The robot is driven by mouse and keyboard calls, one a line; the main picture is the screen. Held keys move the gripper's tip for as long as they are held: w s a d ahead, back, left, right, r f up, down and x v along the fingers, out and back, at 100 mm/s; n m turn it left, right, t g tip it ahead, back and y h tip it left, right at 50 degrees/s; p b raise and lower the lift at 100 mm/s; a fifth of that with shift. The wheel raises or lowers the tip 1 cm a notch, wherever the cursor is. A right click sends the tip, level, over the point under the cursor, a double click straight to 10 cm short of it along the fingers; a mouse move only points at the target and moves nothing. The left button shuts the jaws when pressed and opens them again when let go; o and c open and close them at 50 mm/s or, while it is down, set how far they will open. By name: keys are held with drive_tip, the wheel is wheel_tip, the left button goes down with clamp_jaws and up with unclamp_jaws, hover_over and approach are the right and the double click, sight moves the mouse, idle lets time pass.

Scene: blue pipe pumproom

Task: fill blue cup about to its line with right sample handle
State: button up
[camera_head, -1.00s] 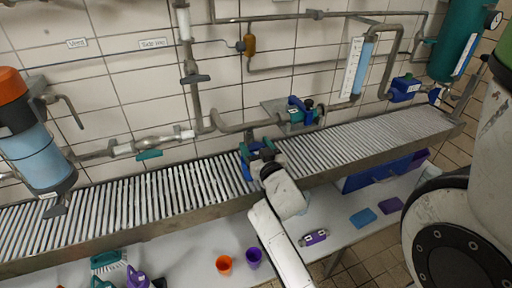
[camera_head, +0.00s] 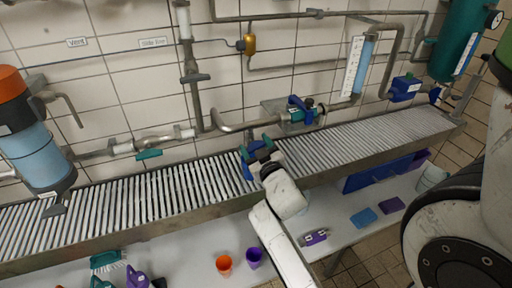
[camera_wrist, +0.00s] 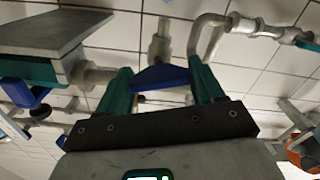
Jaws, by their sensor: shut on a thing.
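My gripper (camera_head: 258,152) has green fingers and is above the roller conveyor, in front of the tiled wall. In the wrist view my gripper (camera_wrist: 160,85) is shut on a blue thing, which looks like the blue cup (camera_wrist: 160,77). Only part of the cup shows; its line and contents cannot be seen. The right sample handle (camera_head: 298,103) is blue and sits on a valve by a grey plate, right of my gripper and apart from it. The wrist view looks upside down; there the teal valve body (camera_wrist: 30,70) and plate are at left.
The roller conveyor (camera_head: 150,195) runs along the wall. A green handle (camera_head: 148,154) is on the pipe at left. Blue and purple sponges (camera_head: 364,217) lie at right.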

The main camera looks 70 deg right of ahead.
drive_tip(key=shift+a+n, duration=0.1)
drive_tip(key=shift+n, duration=1)
drive_tip(key=o, duration=1)
drive_tip(key=shift+b+v, duration=1.3)
drive_tip(key=shift+v, duration=4.05)
drive_tip(key=shift+c, duration=0.5)
